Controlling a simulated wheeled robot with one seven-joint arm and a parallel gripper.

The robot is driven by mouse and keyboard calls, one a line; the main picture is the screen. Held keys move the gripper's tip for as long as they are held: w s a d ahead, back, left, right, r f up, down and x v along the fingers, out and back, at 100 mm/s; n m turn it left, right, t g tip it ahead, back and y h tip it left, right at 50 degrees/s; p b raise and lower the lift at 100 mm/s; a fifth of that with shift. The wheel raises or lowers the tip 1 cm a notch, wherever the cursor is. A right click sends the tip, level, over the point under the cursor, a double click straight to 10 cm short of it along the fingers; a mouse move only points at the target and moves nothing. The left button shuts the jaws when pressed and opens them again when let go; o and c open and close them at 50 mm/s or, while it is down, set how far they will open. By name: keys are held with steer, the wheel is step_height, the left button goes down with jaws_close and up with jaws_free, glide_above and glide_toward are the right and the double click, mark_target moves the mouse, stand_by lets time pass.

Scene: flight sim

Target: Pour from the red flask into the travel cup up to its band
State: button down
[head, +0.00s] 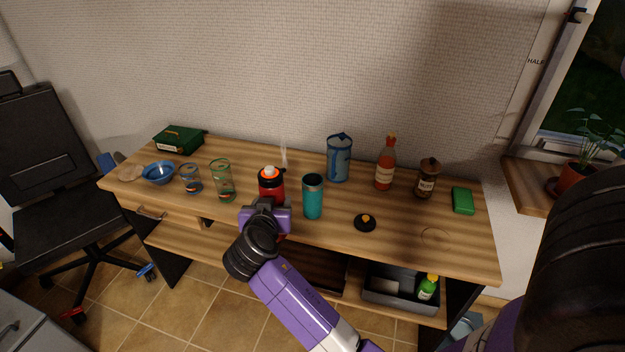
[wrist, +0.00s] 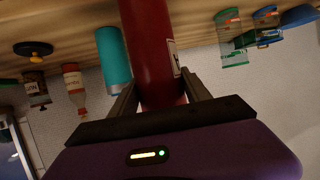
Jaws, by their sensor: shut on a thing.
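The red flask (head: 271,184) stands upright near the front edge of the wooden table, with a black collar and a pale top with an orange ring. My gripper (head: 265,207) is shut on its body. In the wrist view the flask (wrist: 150,45) is between the two fingers of my gripper (wrist: 161,95). The teal travel cup (head: 313,198) stands upright just right of the flask, apart from it. It also shows in the wrist view (wrist: 113,58). Its inside and fill level cannot be told. Whether the flask is touching the table is hard to tell.
Left of the flask are a tall glass (head: 222,182), a shorter glass (head: 190,179) and a blue bowl (head: 159,173). Behind and right stand a blue canister (head: 339,160), a red sauce bottle (head: 385,168) and a brown jar (head: 426,181). A black lid (head: 365,223) lies right of the cup.

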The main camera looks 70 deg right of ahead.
steer(key=shift+d+r, duration=0.1)
steer(key=shift+r, duration=0.2)
steer(key=p, duration=0.1)
steer(key=y+p, duration=0.1)
steer(key=p, duration=0.1)
steer(key=shift+s+d+r+m, duration=0.15)
steer(key=shift+r+m, duration=0.1)
steer(key=shift+m, duration=0.15)
steer(key=shift+s+d+f+m+t+y+p, duration=0.1)
steer(key=shift+d+m+t+y+p, duration=0.3)
steer(key=shift+y+p, duration=0.65)
steer(key=shift+s+d+f+m+y+p, duration=0.1)
steer(key=shift+f+m+y+p, duration=0.25)
steer(key=shift+y+p, duration=0.1)
steer(key=shift+s+d+f+m+t+y, duration=0.3)
steer(key=shift+d+y, duration=0.25)
steer(key=shift+y, duration=0.25)
